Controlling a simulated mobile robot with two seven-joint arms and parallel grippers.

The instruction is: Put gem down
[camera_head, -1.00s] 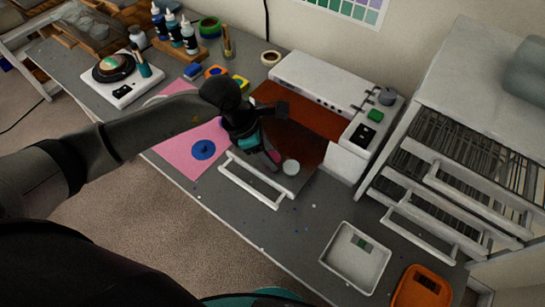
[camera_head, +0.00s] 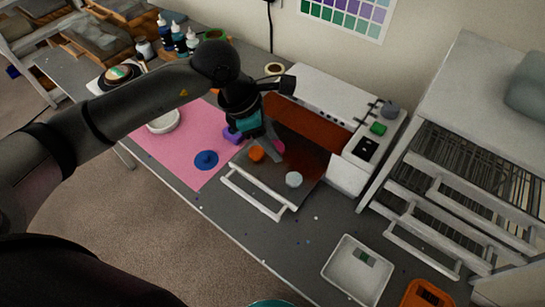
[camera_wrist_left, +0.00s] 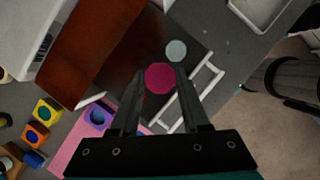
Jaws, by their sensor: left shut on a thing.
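My left gripper (camera_head: 275,153) hangs over the dark panel in front of the white machine. In the left wrist view the gripper (camera_wrist_left: 160,85) has its fingers shut on a round magenta gem (camera_wrist_left: 160,77), which sits at their tips. In the head view only a small pink part of the gem (camera_head: 279,146) shows beside the fingers. The dark panel (camera_head: 308,158) lies below, with a white handle frame (camera_head: 250,194) along its front. I cannot tell whether the gem touches the panel. My right gripper is not in view.
A pale round disc (camera_head: 294,179) is on the panel, close to the gem. An orange piece (camera_head: 256,154) and a purple block (camera_head: 232,135) are left of the fingers. A pink mat (camera_head: 185,145) holds a blue piece (camera_head: 206,160). A white tray (camera_head: 357,270) stands front right.

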